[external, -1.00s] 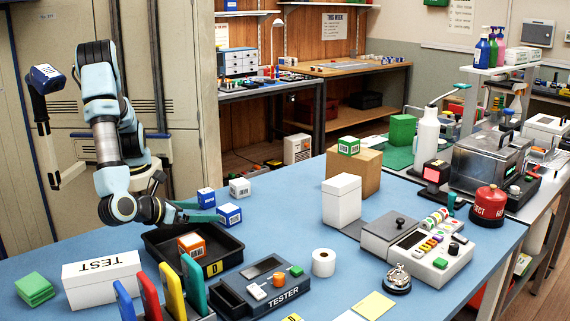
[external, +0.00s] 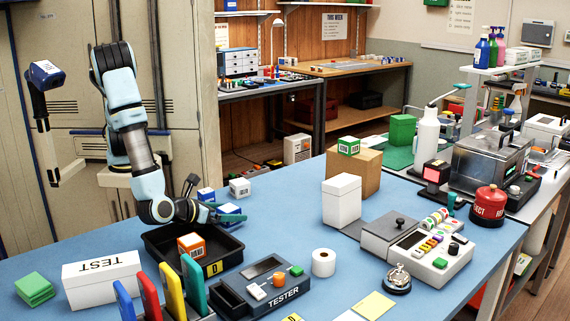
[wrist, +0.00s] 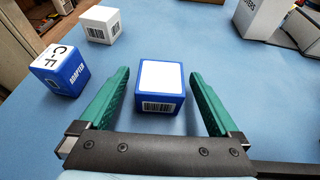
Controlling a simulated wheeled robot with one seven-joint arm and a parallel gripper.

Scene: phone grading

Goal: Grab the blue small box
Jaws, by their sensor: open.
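A small blue box with a white top and a barcode label (wrist: 160,90) sits on the blue table between the fingers of my gripper (wrist: 158,80). It also shows in the external view (external: 231,212), partly covered by a finger. The green fingers are open, one on each side of the box, with a visible gap on both sides. A second small blue box, marked C-F ADAPTER (wrist: 60,72), stands to the left in the wrist view and just behind the gripper in the external view (external: 206,196).
A small white box (wrist: 101,24) stands beyond the second blue box. A black tray (external: 160,240) holding an orange box (external: 191,246) is just in front of my gripper. A tester (external: 262,285) and a white TEST box (external: 102,281) stand nearer.

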